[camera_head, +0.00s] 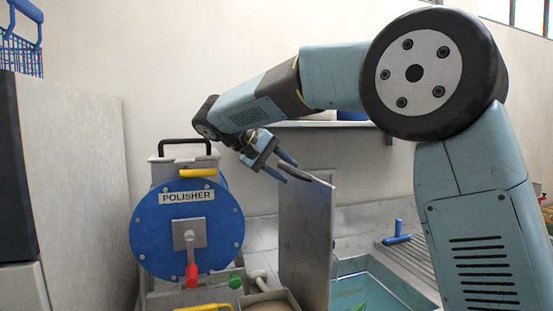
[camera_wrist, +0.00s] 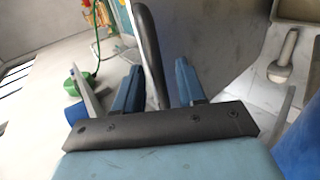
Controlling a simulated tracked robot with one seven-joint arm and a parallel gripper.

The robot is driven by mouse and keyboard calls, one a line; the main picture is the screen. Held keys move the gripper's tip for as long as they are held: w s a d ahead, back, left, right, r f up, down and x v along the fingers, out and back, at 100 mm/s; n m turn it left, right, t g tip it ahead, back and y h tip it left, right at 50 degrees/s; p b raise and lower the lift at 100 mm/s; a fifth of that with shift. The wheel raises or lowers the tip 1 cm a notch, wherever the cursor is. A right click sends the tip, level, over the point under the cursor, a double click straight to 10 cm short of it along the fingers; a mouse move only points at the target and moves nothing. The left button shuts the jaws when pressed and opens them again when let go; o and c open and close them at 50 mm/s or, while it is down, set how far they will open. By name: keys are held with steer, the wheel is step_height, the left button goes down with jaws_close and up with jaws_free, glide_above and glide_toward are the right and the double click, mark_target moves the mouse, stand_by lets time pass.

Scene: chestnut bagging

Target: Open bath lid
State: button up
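The bath lid (camera_head: 306,245) is a grey metal panel standing upright at the left side of the bath (camera_head: 372,290), which shows turquoise water. A dark curved handle (camera_head: 298,173) is at the lid's top in the head view. My gripper (camera_head: 292,174) reaches this handle from the upper left. In the wrist view, the handle (camera_wrist: 150,50) passes between the two blue fingers of my gripper (camera_wrist: 155,80). The fingers are apart, with gaps visible beside the handle. The handle's lower end is hidden behind the gripper's dark plate.
A blue polisher (camera_head: 187,235) with a red-handled lever stands left of the lid. A ribbed drainer with a blue handle (camera_head: 397,238) lies right of the bath. A shelf (camera_head: 325,124) is on the wall behind my arm. A grey cabinet (camera_head: 75,180) fills the left.

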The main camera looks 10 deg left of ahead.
steer(key=v, duration=1.3)
steer(key=shift+a, duration=0.2)
steer(key=s+d+f+g+y, duration=0.1)
steer(key=s+d+f+y, duration=0.15)
steer(key=d, duration=1.15)
steer(key=s+d+f+g+y, duration=0.1)
steer(key=s+d+f+y, duration=0.15)
steer(key=d, duration=1.15)
steer(key=s+d+f+m+t+y, duration=0.1)
steer(key=s+d+f+m+y, duration=0.1)
steer(key=s+d+f, duration=0.3)
steer(key=s+d+f+m+t+y, duration=0.2)
steer(key=s+d+f, duration=0.4)
steer(key=s+f, duration=0.5)
steer(key=shift+s+d+m+y, duration=0.3)
steer(key=shift+s+m, duration=0.2)
steer(key=shift+s, duration=0.25)
